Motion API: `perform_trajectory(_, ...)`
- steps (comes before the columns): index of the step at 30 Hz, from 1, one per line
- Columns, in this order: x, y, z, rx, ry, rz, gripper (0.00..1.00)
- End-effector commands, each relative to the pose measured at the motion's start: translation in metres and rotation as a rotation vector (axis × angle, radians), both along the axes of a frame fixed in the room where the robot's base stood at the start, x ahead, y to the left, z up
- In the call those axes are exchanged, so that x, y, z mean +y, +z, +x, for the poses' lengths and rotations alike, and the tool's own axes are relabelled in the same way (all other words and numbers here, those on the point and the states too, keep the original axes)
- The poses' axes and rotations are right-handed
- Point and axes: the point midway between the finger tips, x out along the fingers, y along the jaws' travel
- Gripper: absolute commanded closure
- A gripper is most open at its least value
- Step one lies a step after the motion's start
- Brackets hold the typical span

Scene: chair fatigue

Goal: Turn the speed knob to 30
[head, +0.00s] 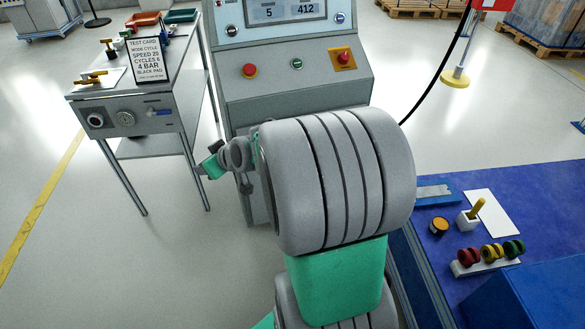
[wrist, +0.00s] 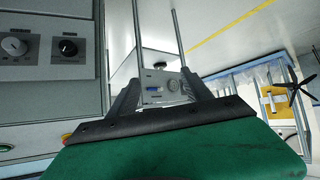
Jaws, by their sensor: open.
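In the wrist view a grey panel on the console holds a pale knob (wrist: 15,46) and a black knob (wrist: 68,47). The lettering is too small to read, so I cannot tell which is the speed knob. The side table's front panel carries a dark-ringed knob (head: 96,120), a grey dial (head: 126,118) and a blue handle (head: 160,112). My gripper (head: 212,160) is partly hidden by my arm in the head view, right of and below that panel. In the wrist view its fingers (wrist: 161,78) are apart, with nothing between them. It touches no knob.
The console (head: 295,85) has a display showing 5 and 412, a red button (head: 249,70) and a red knob on yellow (head: 344,57). A test card (head: 150,60) stands on the side table (head: 80,91). A blue workbench (head: 545,200) is at right. Floor left is clear.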

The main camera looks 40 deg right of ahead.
Motion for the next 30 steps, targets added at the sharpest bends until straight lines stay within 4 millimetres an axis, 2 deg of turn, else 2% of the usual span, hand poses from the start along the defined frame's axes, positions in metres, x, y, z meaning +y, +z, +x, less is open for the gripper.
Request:
perform_trajectory(1, -0.04, -0.066, 0.017, -0.095, -0.05, 0.001, 0.42)
perform_trajectory(2, -0.063, -0.08, 0.026, -0.167, -0.08, -0.006, 0.42)
perform_trajectory(3, -0.096, -0.099, 0.034, -0.256, -0.129, -0.018, 0.42)
perform_trajectory(5, -0.146, -0.123, 0.036, -0.381, -0.219, -0.046, 0.42)
perform_trajectory(6, -0.178, -0.137, 0.031, -0.448, -0.283, -0.068, 0.42)
perform_trajectory(9, -0.242, -0.161, 0.011, -0.575, -0.43, -0.122, 0.42)
perform_trajectory(12, -0.277, -0.169, -0.007, -0.637, -0.521, -0.159, 0.42)
perform_trajectory(16, -0.291, -0.166, -0.004, -0.658, -0.549, -0.174, 0.42)
perform_trajectory(24, -0.312, -0.165, 0.041, -0.656, -0.544, -0.173, 0.42)
perform_trajectory(30, -0.321, -0.164, 0.057, -0.657, -0.546, -0.172, 0.42)
